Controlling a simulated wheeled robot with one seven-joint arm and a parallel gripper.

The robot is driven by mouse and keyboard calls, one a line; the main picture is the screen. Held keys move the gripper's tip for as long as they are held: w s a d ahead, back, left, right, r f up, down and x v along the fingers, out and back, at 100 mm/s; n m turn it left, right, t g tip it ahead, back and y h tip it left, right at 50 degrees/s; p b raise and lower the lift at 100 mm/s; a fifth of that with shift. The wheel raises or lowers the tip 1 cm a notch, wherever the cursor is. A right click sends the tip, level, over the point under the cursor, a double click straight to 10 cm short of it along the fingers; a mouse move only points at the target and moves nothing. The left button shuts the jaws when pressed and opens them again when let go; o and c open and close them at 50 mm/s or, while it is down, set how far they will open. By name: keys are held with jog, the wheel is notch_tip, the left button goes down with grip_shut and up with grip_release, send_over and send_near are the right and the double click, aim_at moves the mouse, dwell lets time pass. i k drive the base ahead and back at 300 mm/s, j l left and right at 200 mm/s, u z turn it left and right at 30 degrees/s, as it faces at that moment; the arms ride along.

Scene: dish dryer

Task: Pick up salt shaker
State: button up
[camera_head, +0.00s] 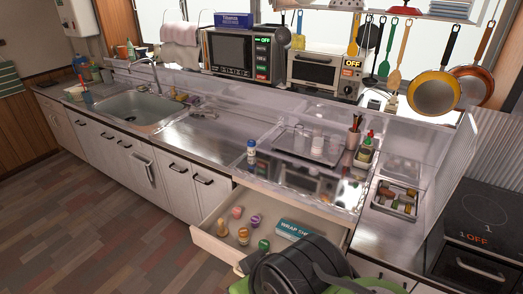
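A small white shaker with a blue cap (251,147) stands upright on the steel counter, left of the clear raised panel. It looks like the salt shaker, but its label is too small to read. Several small jars with coloured lids stand in the open drawer below, among them a green one (264,245) and an orange one (222,227). Black and green parts of my arm fill the bottom centre, in front of the drawer and apart from the shaker. No fingertips of my gripper can be made out, and nothing is seen held.
The open drawer (211,240) juts out below the counter and also holds a blue wrap box (294,229). A clear low wall runs behind the counter. A condiment tray (397,207) and stove (487,212) lie right. The counter left of the shaker is mostly clear.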

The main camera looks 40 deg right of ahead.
aim_at(251, 144)
jog(key=i+j+z, duration=0.45)
jog(key=j, duration=0.2)
jog(key=i+j+z, duration=0.2)
jog(key=j, duration=0.2)
jog(key=i+j+z, duration=0.2)
jog(key=j, duration=0.25)
jog(key=i+j+z, duration=0.7)
jog(key=j, duration=0.3)
jog(key=i+j+z, duration=0.2)
jog(key=j, duration=0.2)
jog(key=i+j+z, duration=0.35)
jog(key=i, duration=0.15)
jog(key=i+j+z, duration=0.35)
jog(key=i+l, duration=0.05)
jog(key=i, duration=0.05)
